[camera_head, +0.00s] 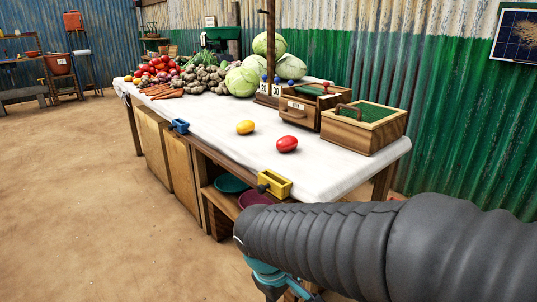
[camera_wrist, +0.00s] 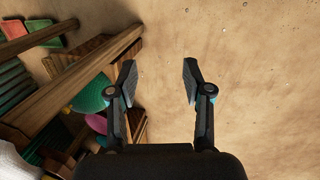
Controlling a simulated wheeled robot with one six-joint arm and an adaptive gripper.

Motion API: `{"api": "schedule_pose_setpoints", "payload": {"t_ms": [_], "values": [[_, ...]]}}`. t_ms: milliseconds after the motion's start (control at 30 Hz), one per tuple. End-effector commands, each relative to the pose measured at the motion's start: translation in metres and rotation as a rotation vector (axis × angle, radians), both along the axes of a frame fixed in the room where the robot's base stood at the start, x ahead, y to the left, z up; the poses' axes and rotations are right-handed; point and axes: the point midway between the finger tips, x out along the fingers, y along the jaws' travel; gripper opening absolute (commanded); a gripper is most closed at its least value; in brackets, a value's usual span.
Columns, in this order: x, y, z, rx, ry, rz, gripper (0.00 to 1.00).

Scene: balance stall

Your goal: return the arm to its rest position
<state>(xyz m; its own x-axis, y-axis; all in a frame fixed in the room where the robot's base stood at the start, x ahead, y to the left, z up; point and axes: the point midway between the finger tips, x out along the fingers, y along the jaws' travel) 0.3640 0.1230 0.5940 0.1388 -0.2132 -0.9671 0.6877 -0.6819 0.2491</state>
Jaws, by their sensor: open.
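My gripper (camera_wrist: 158,88) shows in the wrist view with its two fingers spread apart and nothing between them. It hangs over the bare dirt floor (camera_wrist: 240,50), with the wooden stall frame (camera_wrist: 70,75) to its left. In the head view my dark arm crosses the lower right in front of the table. The gripper's fingers are hidden there.
The stall table (camera_head: 340,176) holds a yellow fruit (camera_head: 245,127), a red fruit (camera_head: 287,144), wooden boxes (camera_head: 362,132), cabbages and other vegetables. A yellow holder (camera_head: 275,184) and a blue holder (camera_head: 180,126) sit on its front edge. Open floor (camera_head: 80,200) lies left.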

Motion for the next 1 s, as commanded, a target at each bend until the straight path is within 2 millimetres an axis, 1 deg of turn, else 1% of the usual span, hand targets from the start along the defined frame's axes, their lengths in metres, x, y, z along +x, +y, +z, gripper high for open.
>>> {"api": "schedule_pose_setpoints", "payload": {"t_ms": [33, 200, 400, 533, 700, 833, 1000], "values": [[-0.007, -0.010, 0.007, 0.062, -0.026, -0.075, 0.50], [-0.026, -0.033, 0.024, 0.242, -0.101, -0.292, 0.50], [-0.048, -0.064, 0.047, 0.391, -0.210, -0.490, 0.50], [-0.061, -0.089, 0.062, 0.432, -0.294, -0.584, 0.50], [-0.068, -0.114, 0.082, 0.449, -0.398, -0.665, 0.50], [-0.069, -0.122, 0.085, 0.446, -0.416, -0.694, 0.50], [-0.068, -0.124, 0.085, 0.444, -0.416, -0.700, 0.50]]}}
